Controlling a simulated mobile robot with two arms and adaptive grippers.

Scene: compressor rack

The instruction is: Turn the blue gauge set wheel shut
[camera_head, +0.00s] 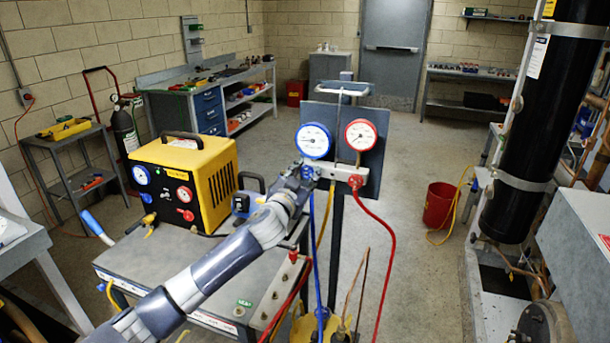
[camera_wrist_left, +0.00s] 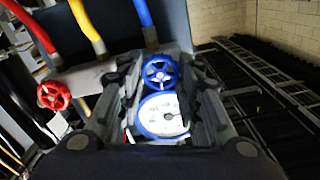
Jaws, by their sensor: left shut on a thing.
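The blue set wheel (camera_wrist_left: 160,72) shows in the left wrist view between the two fingers of my left gripper (camera_wrist_left: 165,85), which is shut on it. The blue-rimmed gauge (camera_wrist_left: 163,115) shows just below the wheel in that view. In the head view my left gripper (camera_head: 302,178) reaches the left end of the gauge manifold (camera_head: 340,176), under the blue gauge (camera_head: 313,140), and mostly hides the wheel. The red gauge (camera_head: 361,135) and the red wheel (camera_head: 355,182) are to the right. The red wheel also shows in the wrist view (camera_wrist_left: 54,95). My right gripper is not in view.
Blue, yellow and red hoses hang from the manifold; the red hose (camera_head: 383,235) curves down on the right. A yellow and black machine (camera_head: 215,180) stands on the cart (camera_head: 150,258) at left. A red bucket (camera_head: 438,205) stands on open floor at right.

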